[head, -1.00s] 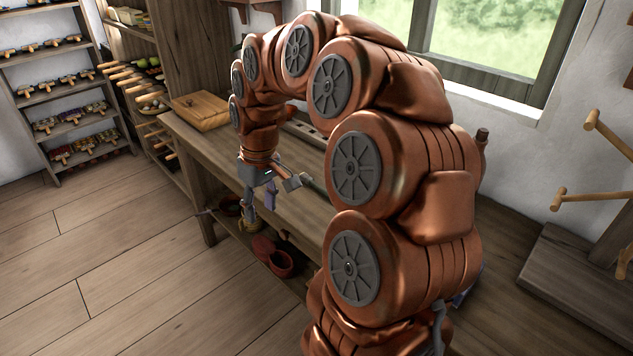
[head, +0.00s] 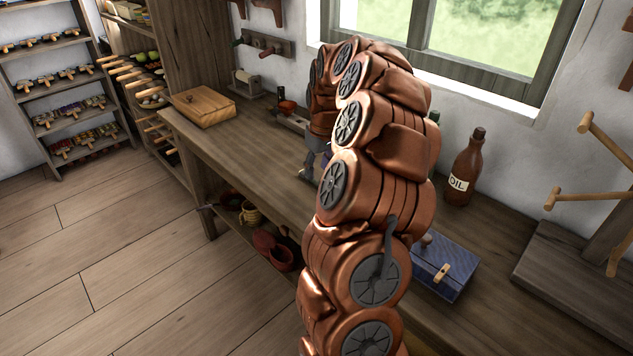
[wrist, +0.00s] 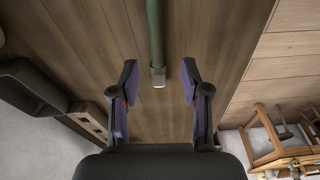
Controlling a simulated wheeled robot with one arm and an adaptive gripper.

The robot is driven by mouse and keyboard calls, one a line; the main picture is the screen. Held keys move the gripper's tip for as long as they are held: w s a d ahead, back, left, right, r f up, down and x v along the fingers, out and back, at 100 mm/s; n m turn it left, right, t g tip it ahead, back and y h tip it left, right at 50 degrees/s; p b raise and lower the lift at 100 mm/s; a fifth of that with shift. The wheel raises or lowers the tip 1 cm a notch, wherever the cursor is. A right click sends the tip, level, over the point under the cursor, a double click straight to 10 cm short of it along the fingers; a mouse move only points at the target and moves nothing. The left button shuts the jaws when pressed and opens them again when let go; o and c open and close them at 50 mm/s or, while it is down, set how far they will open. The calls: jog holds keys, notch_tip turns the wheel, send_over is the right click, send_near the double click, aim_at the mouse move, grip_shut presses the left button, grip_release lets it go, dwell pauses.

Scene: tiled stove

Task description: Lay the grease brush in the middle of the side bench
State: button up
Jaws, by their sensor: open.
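My gripper (wrist: 159,66) is open, with its two fingers spread apart in the wrist view. A green rod with a metal end cap (wrist: 155,40), which looks like the handle of the grease brush, runs from the top edge to between the fingertips. No bristles show, and I cannot tell whether it touches the wood. The side bench (head: 225,142) runs along the wall in the head view; its planks fill the middle of the wrist view (wrist: 100,35). In the head view my arm hides most of the gripper and the bench's middle.
A wooden box (head: 203,106) stands on the bench's far left end. A brown oil bottle (head: 465,168) and a blue box (head: 445,267) stand at the right. Red pots (head: 279,257) sit on the lower shelf. A peg stand (head: 585,190) is at far right.

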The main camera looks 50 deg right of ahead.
aim_at(318, 182)
jog(key=f, duration=0.3)
jog(key=f+p, duration=0.1)
jog(key=shift+w+d+f, duration=0.1)
jog(key=shift+d+f, duration=0.15)
jog(key=shift+f, duration=0.15)
jog(key=shift+c, duration=0.4)
grip_shut()
